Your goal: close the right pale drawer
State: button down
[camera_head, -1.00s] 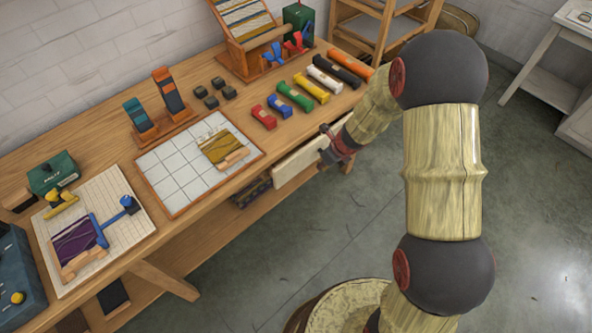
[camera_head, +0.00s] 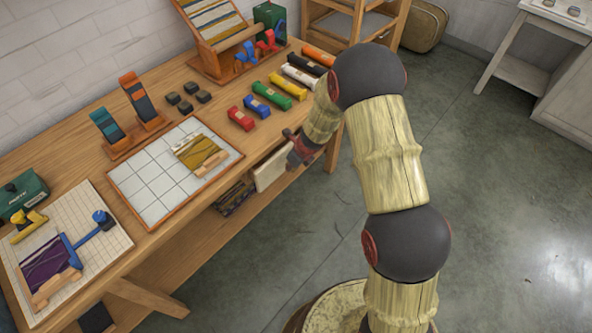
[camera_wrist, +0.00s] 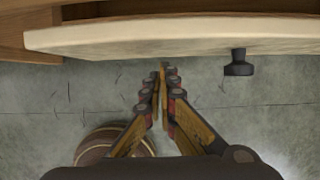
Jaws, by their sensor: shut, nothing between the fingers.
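The pale drawer front (camera_head: 270,168) shows under the table's front edge in the head view, partly covered by my gripper (camera_head: 298,153). In the wrist view the pale front (camera_wrist: 130,36) runs across the top with a dark knob (camera_wrist: 238,62) right of centre. A dark gap shows behind the front, so the drawer stands out somewhat. My gripper (camera_wrist: 163,72) is shut and empty, its fingertips just in front of the drawer face and left of the knob. Whether the tips touch the face I cannot tell.
The wooden table (camera_head: 165,235) carries a white tile board (camera_head: 150,195), several coloured skeins (camera_head: 257,107) and a loom (camera_head: 215,40). Dark patterned items (camera_head: 235,197) sit under the table left of the drawer. The grey floor (camera_head: 500,200) in front is clear.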

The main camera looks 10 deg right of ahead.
aim_at(282, 157)
jog(key=shift+w+a, duration=0.25)
jog(key=shift+w, duration=0.05)
jog(key=shift+w, duration=0.1)
jog(key=w+p, duration=0.1)
jog(key=w+a+p, duration=0.1)
jog(key=p, duration=0.1)
jog(key=w+a+p, duration=0.1)
jog(key=p, duration=0.1)
jog(key=shift+w+a+r, duration=0.15)
jog(key=shift+a+r, duration=0.1)
jog(key=shift+w+a+f+p, duration=0.2)
jog(key=shift+w+a+p, duration=0.15)
jog(key=shift+p, duration=0.3)
jog(key=shift+d, duration=0.1)
